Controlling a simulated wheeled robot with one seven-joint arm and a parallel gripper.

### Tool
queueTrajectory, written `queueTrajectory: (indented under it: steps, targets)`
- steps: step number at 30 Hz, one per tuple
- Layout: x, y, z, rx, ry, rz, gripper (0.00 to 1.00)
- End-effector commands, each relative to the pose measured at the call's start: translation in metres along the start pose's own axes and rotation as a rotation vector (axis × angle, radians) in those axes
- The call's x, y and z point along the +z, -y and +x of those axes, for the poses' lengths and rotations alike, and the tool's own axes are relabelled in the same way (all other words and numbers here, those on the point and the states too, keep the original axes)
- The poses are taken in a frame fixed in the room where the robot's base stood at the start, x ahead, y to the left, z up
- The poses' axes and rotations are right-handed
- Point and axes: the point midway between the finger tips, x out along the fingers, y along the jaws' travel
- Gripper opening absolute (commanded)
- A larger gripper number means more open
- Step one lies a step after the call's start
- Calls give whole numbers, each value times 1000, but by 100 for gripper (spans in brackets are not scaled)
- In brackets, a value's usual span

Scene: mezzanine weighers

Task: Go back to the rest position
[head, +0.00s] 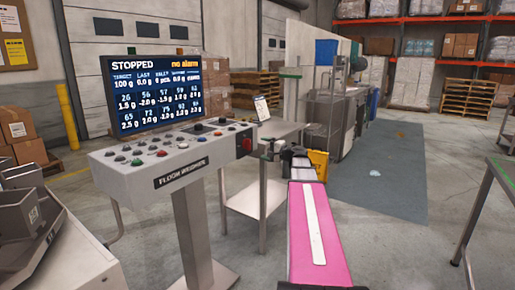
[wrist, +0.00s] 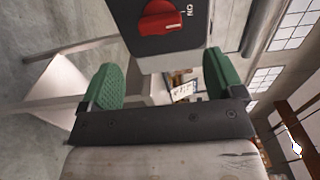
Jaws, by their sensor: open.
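My gripper (head: 268,149) is open and empty at the right end of the grey control console (head: 165,160). My pink arm (head: 339,235) reaches forward to it. In the wrist view, the green-padded fingers of my gripper (wrist: 160,80) stand wide apart with nothing between them. A red rotary switch (wrist: 162,18) on a dark box (wrist: 205,35) shows beyond the fingers, apart from them, with "ON" lettering beside it. In the head view, the red switch (head: 246,143) is at the console's right end. The screen (head: 158,90) reads "STOPPED" and "no alarm".
A metal table (head: 255,200) stands behind my gripper, with a small tilted display (head: 261,108) nearby. A yellow bin (head: 319,160) is just beyond my wrist. Grey machinery (head: 330,115) stands farther back. A green-edged table (head: 482,205) is at right. Floor between is open.

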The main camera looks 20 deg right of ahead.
Motion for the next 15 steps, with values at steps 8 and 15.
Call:
queueTrajectory:
  steps: [8, 15]
  targets:
    - [0, 0, -16, 0, 1, 0, 87]
    - [0, 0, -16, 0, 1, 0, 87]
